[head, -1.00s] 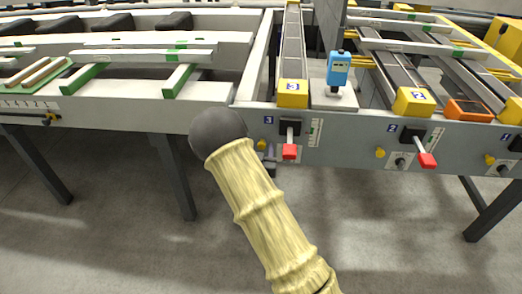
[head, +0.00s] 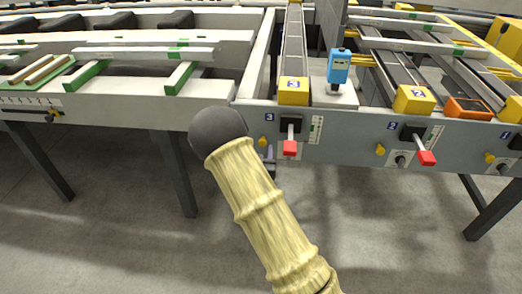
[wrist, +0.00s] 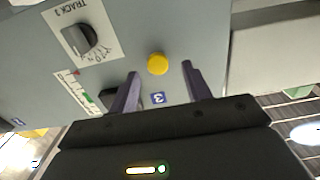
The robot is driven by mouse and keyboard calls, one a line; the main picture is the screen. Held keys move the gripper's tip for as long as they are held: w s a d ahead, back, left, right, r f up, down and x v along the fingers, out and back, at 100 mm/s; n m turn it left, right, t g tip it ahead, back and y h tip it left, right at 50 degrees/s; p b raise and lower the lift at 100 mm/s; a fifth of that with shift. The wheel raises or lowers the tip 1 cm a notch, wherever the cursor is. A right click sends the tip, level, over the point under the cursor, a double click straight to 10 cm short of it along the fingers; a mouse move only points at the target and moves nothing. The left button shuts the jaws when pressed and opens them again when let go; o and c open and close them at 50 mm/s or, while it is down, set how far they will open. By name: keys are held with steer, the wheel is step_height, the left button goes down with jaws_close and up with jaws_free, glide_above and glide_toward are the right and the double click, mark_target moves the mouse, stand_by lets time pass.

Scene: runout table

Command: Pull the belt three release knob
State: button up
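The yellow release knob by the blue "3" label (head: 262,142) is on the grey front panel, left of the red-tipped lever. In the wrist view the round yellow knob (wrist: 157,63) appears between and slightly beyond my two purple fingertips, with the blue "3" label (wrist: 157,98) below it. My gripper (wrist: 160,69) is open, one finger on each side of the knob in the picture. I see no contact, and the depth gap is unclear. In the head view my sleeved arm hides most of the gripper; only a bit of purple finger shows near the knob.
The red-tipped lever three (head: 290,147) is close right of the knob. A "TRACK 3" dial (wrist: 85,40) is on the panel. Another yellow knob (head: 380,149) and red lever (head: 426,157) belong to station two. A blue device (head: 339,66) stands above.

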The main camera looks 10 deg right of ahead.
steer(key=shift+d, duration=0.15)
steer(key=p+v, duration=0.6)
steer(key=v, duration=1.1)
steer(key=shift+s, duration=0.1)
